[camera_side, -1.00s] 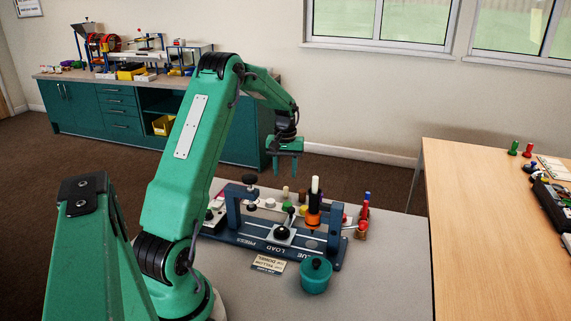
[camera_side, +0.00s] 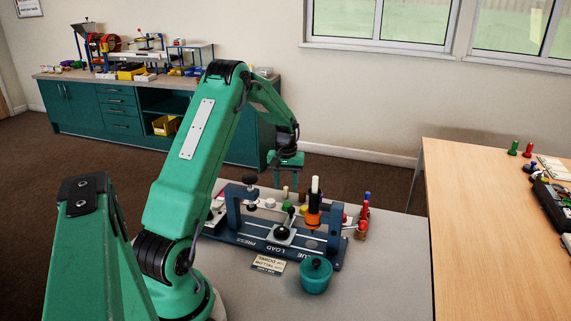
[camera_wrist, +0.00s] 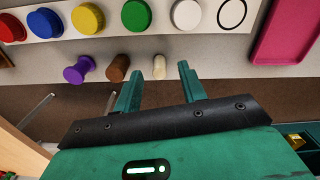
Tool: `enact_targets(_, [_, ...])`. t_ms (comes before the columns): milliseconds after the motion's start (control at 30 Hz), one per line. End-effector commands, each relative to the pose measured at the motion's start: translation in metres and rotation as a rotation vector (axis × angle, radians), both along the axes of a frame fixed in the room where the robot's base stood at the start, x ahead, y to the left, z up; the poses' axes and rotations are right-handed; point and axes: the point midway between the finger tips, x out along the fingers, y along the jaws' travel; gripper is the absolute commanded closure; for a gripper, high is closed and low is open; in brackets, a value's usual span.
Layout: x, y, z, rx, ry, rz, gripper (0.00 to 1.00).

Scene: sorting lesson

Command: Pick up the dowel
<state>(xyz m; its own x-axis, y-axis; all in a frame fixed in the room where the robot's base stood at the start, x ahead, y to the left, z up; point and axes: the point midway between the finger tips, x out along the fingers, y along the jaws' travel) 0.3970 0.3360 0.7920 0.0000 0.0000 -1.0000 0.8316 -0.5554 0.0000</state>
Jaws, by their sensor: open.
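My gripper (camera_side: 287,182) is open, pointing down above the far side of the table, behind the blue press. In the wrist view its two green fingers (camera_wrist: 157,80) stand apart with nothing between them. A pale cream peg (camera_wrist: 159,67), which looks like the dowel, appears just beyond the fingertips and lined up with the gap. In the side view a small tan peg (camera_side: 285,192), probably the same one, shows below the gripper. A brown peg (camera_wrist: 118,68) and a purple peg (camera_wrist: 79,69) stand to its left in the wrist view.
A row of coloured caps (camera_wrist: 136,15) lies beside the pegs, with a pink tray (camera_wrist: 285,30) at the right. The blue press (camera_side: 280,240) with an orange and white piece (camera_side: 314,205) stands in front. A teal pot (camera_side: 316,276) sits nearer.

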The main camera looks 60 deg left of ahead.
Motion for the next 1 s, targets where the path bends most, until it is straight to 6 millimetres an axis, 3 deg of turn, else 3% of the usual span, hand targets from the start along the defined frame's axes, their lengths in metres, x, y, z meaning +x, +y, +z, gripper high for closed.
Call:
enact_targets(267, [0.0, -0.001, -0.026, -0.001, 0.001, 0.0, 0.59])
enact_targets(767, [0.0, -0.001, -0.027, 0.0, 0.0, 0.0, 0.59])
enact_targets(800, [0.0, -0.001, -0.027, 0.0, 0.0, 0.0, 0.61])
enact_targets(1000, [0.0, -0.001, -0.027, 0.0, 0.0, 0.0, 1.0])
